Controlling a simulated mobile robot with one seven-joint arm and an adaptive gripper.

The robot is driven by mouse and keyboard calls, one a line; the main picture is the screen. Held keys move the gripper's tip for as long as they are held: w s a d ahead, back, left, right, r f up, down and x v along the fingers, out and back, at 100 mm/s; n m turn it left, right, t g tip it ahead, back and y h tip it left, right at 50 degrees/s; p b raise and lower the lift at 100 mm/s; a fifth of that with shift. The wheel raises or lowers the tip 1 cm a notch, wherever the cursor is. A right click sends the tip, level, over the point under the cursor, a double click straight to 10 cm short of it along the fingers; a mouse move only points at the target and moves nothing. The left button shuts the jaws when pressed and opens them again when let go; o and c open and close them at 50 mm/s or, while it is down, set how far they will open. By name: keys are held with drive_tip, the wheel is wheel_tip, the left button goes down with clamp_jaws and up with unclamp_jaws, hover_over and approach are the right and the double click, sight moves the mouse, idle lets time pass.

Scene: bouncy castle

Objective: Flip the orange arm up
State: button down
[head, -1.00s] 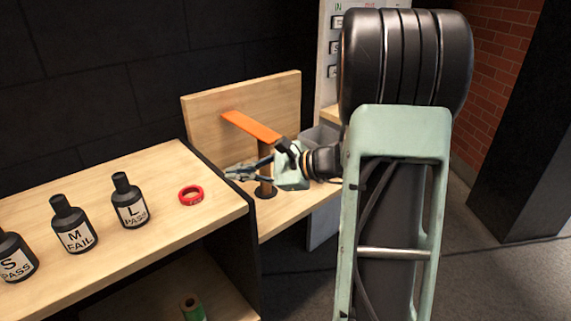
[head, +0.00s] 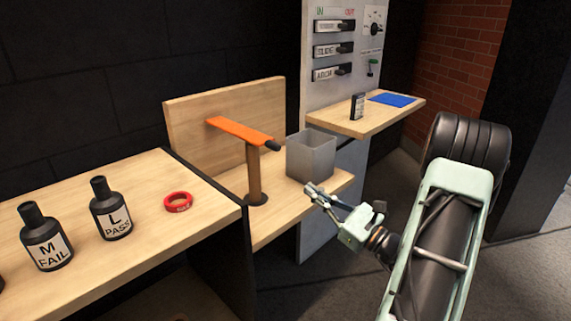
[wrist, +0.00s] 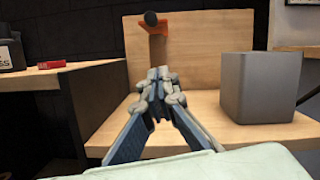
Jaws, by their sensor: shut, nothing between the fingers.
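The orange arm (head: 240,132) lies about level on top of a brown post (head: 254,175), with a black knob at its right end. The post stands on a low wooden shelf in front of a wooden back board. In the wrist view the orange arm (wrist: 157,45) shows end-on, with the black knob facing me. My gripper (head: 313,190) is shut and empty, to the right of the post and apart from it, near the shelf's front edge.
A grey open bin (head: 311,157) stands right of the post. A wooden table (head: 150,235) at left holds black bottles (head: 111,208) and a red ring (head: 178,202). A switch panel (head: 340,100) stands behind a small shelf (head: 392,118) at right.

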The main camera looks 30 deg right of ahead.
drive_tip(key=w+a+r+b, duration=0.2)
drive_tip(key=w+a+r, duration=0.2)
drive_tip(key=w+r, duration=0.2)
drive_tip(key=shift+d+x, duration=0.2)
drive_tip(key=shift+x, duration=1.15)
drive_tip(key=shift+w+f, duration=0.15)
